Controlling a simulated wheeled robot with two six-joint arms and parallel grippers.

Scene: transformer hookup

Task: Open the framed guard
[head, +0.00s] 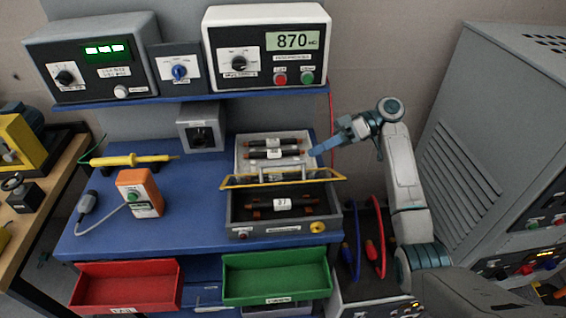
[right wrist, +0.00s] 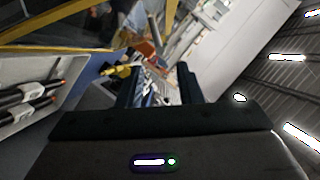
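The framed guard (head: 231,183) has a thin yellow frame. In the head view it is seen nearly edge-on, raised at an angle across the middle of a grey test box on the blue bench. Yellow bars of the frame also cross the upper left of the right wrist view (right wrist: 70,48). My right gripper (head: 318,148) is beyond the box's right side, near its back corner, apart from the frame. Its two fingers stand apart in the wrist view (right wrist: 158,82), with nothing seen held between them. My left gripper is out of view.
The grey box (head: 236,212) holds dark fuses; one in front is labelled 37. A white tray (head: 243,140) with two dark fuses lies behind. A grey cabinet (head: 490,130) stands right of my arm.

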